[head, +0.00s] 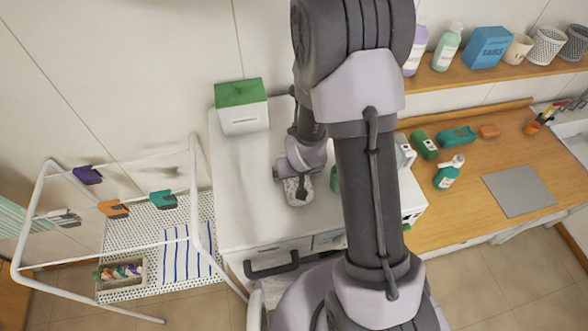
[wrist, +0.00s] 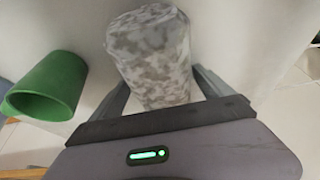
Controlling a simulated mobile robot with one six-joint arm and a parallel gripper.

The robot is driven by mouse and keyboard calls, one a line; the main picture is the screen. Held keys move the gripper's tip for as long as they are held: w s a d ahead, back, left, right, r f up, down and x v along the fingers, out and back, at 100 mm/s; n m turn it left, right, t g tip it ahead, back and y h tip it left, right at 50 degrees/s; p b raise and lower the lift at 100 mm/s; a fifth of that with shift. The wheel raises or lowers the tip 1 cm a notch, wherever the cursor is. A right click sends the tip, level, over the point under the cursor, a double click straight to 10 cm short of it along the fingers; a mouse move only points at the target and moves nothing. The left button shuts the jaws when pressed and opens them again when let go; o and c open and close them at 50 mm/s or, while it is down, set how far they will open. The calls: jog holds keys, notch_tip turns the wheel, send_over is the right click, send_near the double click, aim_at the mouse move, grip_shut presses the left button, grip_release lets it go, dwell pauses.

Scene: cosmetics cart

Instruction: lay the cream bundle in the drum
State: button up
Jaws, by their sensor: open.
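The cream bundle (head: 297,192) is a mottled grey-and-cream roll on the white top of the machine (head: 240,200). In the wrist view the bundle (wrist: 152,50) lies between the two fingers of my gripper (wrist: 165,88). The fingers are apart, one on each side of it; I cannot tell whether they touch it. In the head view my gripper (head: 296,182) is down at the bundle, partly hidden by my wrist. The drum's inside is not visible; only a dark handle (head: 270,268) shows at the machine's front.
A green cup (wrist: 48,85) stands left of the bundle in the wrist view. A white box with a green lid (head: 242,108) is at the back of the top. A drying rack (head: 40,225) stands left. A wooden counter with bottles (head: 450,220) is right.

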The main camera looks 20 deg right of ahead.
jog(key=shift+s+a+r, duration=0.3)
jog(key=shift+s+a, duration=0.05)
jog(key=shift+s, duration=0.25)
jog(key=shift+s+a, duration=0.15)
jog(key=shift+s, duration=0.1)
jog(key=c, duration=0.4)
jog(key=shift+w+d, duration=0.2)
jog(key=shift+w, duration=0.1)
jog(key=c, duration=1.4)
